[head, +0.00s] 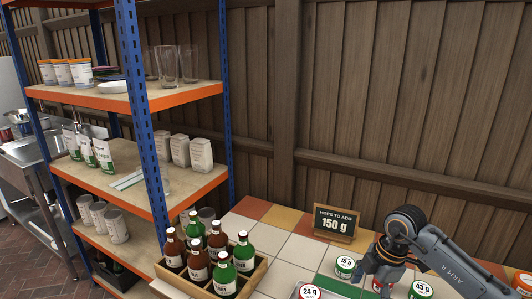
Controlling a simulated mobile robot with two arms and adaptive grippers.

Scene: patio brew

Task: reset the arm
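My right arm (448,258) comes in from the lower right. Its dark gripper (380,282) points down over the tiled table, among small labelled jars. A jar with a red and white top shows partly under it. The wrist hides most of the fingers, so I cannot see whether they are open or touch that jar. My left arm and gripper are out of view.
Green-lidded jars marked 18 g (345,266) and 43 g (421,289) flank the gripper. A 24 g jar (309,292) is at the front edge. Behind stands a "150 g" sign (335,222). A bottle crate (262,272) and a shelf rack (180,97) are left.

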